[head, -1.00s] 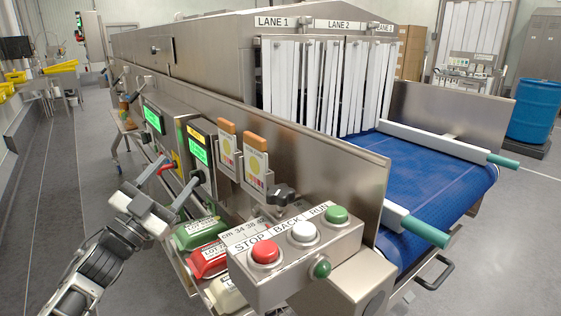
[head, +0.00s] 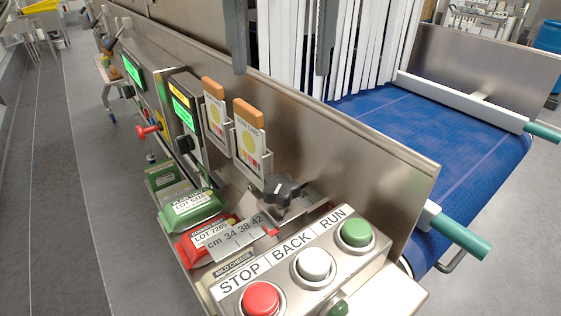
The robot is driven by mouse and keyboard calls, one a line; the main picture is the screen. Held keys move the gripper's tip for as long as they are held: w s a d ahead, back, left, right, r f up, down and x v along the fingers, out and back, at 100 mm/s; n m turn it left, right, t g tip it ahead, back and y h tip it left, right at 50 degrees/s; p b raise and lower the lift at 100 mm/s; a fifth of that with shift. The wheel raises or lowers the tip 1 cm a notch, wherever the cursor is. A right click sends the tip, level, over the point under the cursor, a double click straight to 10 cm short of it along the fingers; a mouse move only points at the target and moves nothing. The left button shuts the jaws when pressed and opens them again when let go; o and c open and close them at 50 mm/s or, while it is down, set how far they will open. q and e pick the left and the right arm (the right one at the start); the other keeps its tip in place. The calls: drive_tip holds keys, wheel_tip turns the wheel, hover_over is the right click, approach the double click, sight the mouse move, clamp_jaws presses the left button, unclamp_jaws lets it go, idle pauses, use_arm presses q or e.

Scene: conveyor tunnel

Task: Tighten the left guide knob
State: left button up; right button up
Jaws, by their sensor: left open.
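The black lobed guide knob (head: 281,190) sits on a bracket at the near end of the steel side wall, above a cm scale plate (head: 232,238) with a red pointer (head: 270,232). Beyond the wall, the left guide's teal end (head: 460,236) sticks out; most of that guide is hidden by the wall. My left gripper (head: 281,70) shows only as two dark fingers hanging from the top edge, wide apart and empty. In the picture they are above the knob and apart from it. My right gripper is out of view.
A button box with STOP (head: 261,300), BACK (head: 314,264) and RUN (head: 356,233) buttons stands just in front of the knob. Green and red packs (head: 190,210) lie left of it. Card holders (head: 249,140) line the steel wall (head: 340,150). The blue belt (head: 430,135) is empty.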

sight(281, 184)
use_arm(q)
wheel_tip(281, 184, down, 16)
drive_tip(key=shift+r+p, duration=0.2)
drive_tip(key=shift+p, duration=0.15)
drive_tip(key=c, duration=1)
